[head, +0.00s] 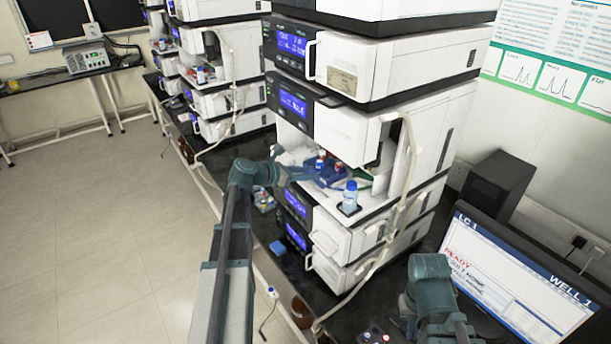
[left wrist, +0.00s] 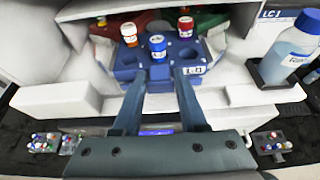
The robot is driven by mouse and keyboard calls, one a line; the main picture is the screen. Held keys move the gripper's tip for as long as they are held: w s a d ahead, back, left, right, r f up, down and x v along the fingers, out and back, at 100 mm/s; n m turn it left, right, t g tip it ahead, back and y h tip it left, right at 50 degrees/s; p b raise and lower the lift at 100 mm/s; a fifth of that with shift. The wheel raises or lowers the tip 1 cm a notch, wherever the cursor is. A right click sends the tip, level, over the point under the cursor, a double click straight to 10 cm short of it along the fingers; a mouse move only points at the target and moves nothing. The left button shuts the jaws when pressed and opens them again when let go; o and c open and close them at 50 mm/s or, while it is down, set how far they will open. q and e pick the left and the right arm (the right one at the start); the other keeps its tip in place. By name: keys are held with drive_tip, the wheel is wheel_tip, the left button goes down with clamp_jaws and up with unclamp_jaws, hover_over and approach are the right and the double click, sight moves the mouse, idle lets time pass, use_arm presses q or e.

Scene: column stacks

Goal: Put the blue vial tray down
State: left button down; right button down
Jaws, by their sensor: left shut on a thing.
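The blue vial tray (left wrist: 174,58) is in the left wrist view, with a front grip block and a small white label. It carries an orange vial with a white cap (left wrist: 128,34), a blue-capped vial (left wrist: 157,46) and a red-capped vial (left wrist: 186,26). My left gripper (left wrist: 159,76) is shut on the tray's front block. In the head view the tray (head: 330,178) is inside the open bay of the near column stack. I cannot tell whether its underside touches the bay floor. My right gripper (head: 408,304) is low at the right, its fingers unclear.
A red tray (left wrist: 104,30) and a green tray (left wrist: 212,18) lie behind the blue tray. A bottle of blue liquid (head: 349,197) stands at the bay's front right. Loose vials in holders (left wrist: 272,146) are on the bench below. A monitor (head: 525,275) is at the right.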

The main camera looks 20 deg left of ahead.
use_arm(q)
drive_tip(key=shift+f, duration=0.2)
drive_tip(key=shift+c, duration=2.3)
unclamp_jaws()
drive_tip(key=shift+r, duration=0.1)
drive_tip(key=shift+s+r, duration=0.1)
drive_tip(key=shift+r, duration=0.15)
drive_tip(key=p+v, duration=0.4)
drive_tip(key=v, duration=0.7)
drive_tip(key=shift+s+a+p, duration=0.25)
drive_tip(key=shift+s+p, duration=0.05)
drive_tip(key=shift+r, duration=0.1)
